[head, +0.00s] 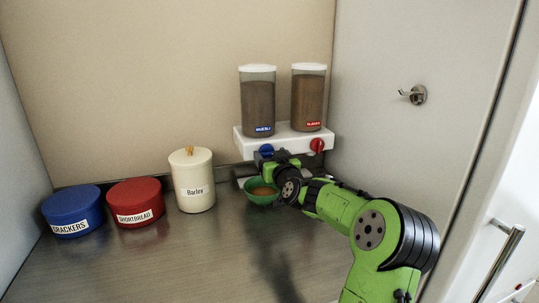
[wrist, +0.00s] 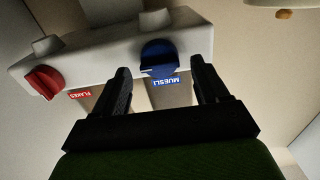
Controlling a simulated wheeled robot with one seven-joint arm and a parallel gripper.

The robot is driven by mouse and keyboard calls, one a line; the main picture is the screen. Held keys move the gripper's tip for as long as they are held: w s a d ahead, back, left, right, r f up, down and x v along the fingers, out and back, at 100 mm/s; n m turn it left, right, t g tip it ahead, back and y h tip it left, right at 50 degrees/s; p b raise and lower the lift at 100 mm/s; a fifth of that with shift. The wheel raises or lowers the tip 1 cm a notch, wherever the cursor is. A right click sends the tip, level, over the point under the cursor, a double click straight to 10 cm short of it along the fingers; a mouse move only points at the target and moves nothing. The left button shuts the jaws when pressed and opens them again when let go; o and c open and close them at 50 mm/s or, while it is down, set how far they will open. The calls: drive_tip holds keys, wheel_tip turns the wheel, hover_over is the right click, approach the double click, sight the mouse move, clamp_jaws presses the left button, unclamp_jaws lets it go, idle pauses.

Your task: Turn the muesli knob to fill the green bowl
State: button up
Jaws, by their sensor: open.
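The dispenser's blue muesli knob (head: 265,150) is on the front of a white base, below the left canister with a blue MUESLI label (head: 263,130). In the wrist view the blue knob (wrist: 158,56) shows between the two finger tips of my gripper (wrist: 160,70). My gripper is open, with a gap to the knob on each side; I cannot tell whether it touches. In the head view my gripper (head: 276,156) is at the knob, partly hidden by my arm. The green bowl (head: 257,198) stands below the dispenser, with something brownish inside, partly covered by my arm.
The red flakes knob (head: 317,145) is to the right on the same white base (head: 290,139). A white Barley jar (head: 193,180), a red shortbread tin (head: 136,202) and a blue crackers tin (head: 73,210) stand left. A wall with a hook (head: 414,95) is at right.

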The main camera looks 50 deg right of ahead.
drive_tip(key=shift+x, duration=0.85)
drive_tip(key=shift+c, duration=0.3)
drive_tip(key=c, duration=1)
drive_tip(key=shift+o, duration=0.2)
drive_tip(key=shift+m, duration=0.3)
